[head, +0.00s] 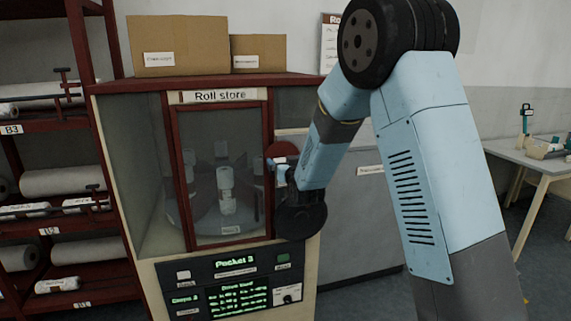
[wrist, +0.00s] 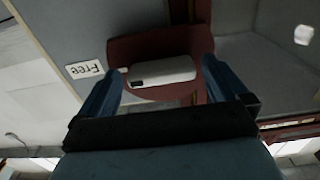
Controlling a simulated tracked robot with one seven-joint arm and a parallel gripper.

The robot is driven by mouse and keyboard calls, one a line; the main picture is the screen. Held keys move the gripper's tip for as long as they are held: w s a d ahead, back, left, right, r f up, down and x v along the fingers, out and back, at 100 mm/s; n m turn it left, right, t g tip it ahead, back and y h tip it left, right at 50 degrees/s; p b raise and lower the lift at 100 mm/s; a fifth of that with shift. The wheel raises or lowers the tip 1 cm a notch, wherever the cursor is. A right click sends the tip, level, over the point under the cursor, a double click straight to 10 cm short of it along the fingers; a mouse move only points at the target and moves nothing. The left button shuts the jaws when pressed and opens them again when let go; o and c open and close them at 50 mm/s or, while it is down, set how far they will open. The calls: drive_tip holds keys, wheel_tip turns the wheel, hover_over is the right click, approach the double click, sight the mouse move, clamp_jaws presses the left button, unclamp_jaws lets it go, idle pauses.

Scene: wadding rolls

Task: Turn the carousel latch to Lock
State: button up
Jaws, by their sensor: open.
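The carousel latch shows in the wrist view as a pale, bar-shaped handle (wrist: 162,72) on a dark red rounded plate (wrist: 150,48). A label reading "Free" (wrist: 85,69) sits to its left, upside down in this view. My gripper (wrist: 160,66) is open, with one blue finger on each side of the handle; I cannot tell whether either touches it. In the head view my gripper (head: 279,172) is at the right edge of the Roll store cabinet (head: 218,96), in front of the red latch plate (head: 283,151), partly hiding it. No "Lock" label is visible.
Behind the cabinet's glass door (head: 217,140) a carousel holds white rolls (head: 226,185). A control panel (head: 235,283) reading "Pocket 3" is below. Cardboard boxes (head: 180,40) stand on top. A shelf rack (head: 55,130) is at left, a table (head: 540,158) at far right.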

drive_tip(key=shift+c, duration=0.2)
drive_tip(key=c, duration=0.9)
drive_tip(key=shift+m, duration=0.3)
drive_tip(key=shift+d+f+m, duration=0.1)
drive_tip(key=shift+f+m, duration=0.05)
drive_tip(key=shift+m, duration=2.7)
drive_tip(key=shift+d+f+m, duration=0.1)
drive_tip(key=shift+d+m, duration=0.05)
drive_tip(key=shift+m, duration=2.75)
drive_tip(key=shift+d+f+m, duration=0.1)
drive_tip(key=shift+f+m, duration=0.05)
drive_tip(key=shift+m, duration=2.7)
